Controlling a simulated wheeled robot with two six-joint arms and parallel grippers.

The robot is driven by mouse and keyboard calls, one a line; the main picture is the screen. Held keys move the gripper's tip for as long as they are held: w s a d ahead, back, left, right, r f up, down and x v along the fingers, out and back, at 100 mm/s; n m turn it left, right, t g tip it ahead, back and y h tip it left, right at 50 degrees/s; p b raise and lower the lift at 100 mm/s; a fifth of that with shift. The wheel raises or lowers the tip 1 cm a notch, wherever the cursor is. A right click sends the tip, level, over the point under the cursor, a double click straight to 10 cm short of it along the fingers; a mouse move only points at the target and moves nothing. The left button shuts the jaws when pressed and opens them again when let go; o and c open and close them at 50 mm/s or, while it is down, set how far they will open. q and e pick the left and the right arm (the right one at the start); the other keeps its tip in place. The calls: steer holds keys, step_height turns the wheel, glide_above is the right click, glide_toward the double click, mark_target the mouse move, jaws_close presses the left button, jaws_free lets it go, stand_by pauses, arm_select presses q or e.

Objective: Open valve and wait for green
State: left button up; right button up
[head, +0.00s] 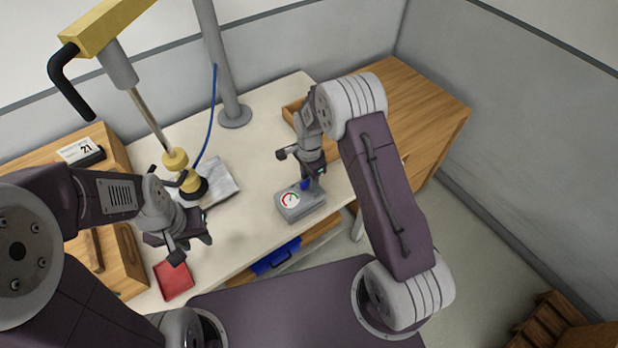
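A small grey box (308,210) with a round gauge (290,199) sits near the front edge of the cream table. The gauge face is white with a red part; its exact reading is too small to tell. A blue part (304,185), perhaps the valve handle, shows at the back of the box. My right gripper (312,178) points down right at this blue part and hides some of it. I cannot tell whether its fingers are closed on it. My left gripper (192,248) is open and empty, above the table's front edge. No green light shows.
A yellow lifting arm (105,25) hangs a black suction cup (194,188) over a grey sheet (222,183). A red pad (173,279) lies front left. A blue bin (276,257) is under the table edge. A grey post (234,115) stands behind.

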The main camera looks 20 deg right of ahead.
step_height(320, 180, up, 9)
steer(key=shift+f+b, duration=0.1)
steer(key=shift+b, duration=0.6)
